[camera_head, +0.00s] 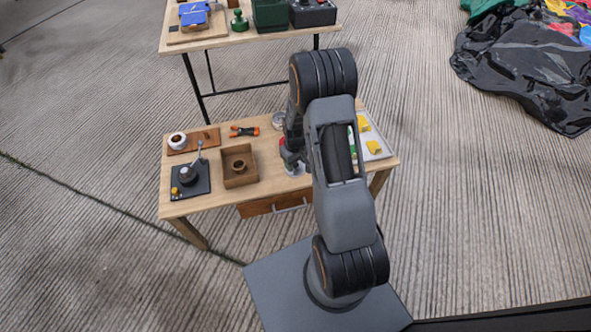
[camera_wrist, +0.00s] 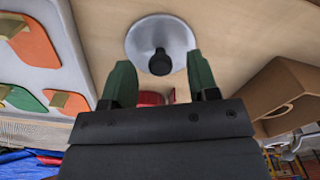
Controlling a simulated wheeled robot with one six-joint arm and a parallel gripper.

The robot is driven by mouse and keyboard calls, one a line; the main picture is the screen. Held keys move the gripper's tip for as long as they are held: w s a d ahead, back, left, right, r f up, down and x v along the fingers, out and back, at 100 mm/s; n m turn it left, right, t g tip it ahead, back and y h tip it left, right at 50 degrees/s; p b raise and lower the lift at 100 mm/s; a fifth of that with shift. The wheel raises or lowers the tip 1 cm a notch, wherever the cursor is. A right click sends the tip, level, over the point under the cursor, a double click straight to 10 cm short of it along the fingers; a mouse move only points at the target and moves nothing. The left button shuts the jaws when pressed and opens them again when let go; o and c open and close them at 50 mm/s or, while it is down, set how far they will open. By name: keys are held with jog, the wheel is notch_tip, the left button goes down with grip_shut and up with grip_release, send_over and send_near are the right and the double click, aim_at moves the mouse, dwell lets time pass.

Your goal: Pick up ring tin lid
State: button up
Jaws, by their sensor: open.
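The ring tin lid looks to be the round silver disc with a black knob (camera_wrist: 160,38) in the wrist view. It lies on the pale wooden tabletop. In the head view a whitish part of it (camera_head: 295,171) shows beside my gripper (camera_head: 291,153); my arm hides the rest. In the wrist view my gripper (camera_wrist: 160,62) has its two green fingers spread apart, with the knob between and just beyond their tips. Nothing is held. I cannot tell how high the fingertips are above the table.
A brown open box (camera_head: 238,178) stands left of my gripper. A white tray with coloured pads (camera_head: 377,149) is at the right. A red object (camera_wrist: 151,98) shows behind the fingers.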

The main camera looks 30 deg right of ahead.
jog(key=shift+f, duration=0.95)
jog(key=c, duration=1)
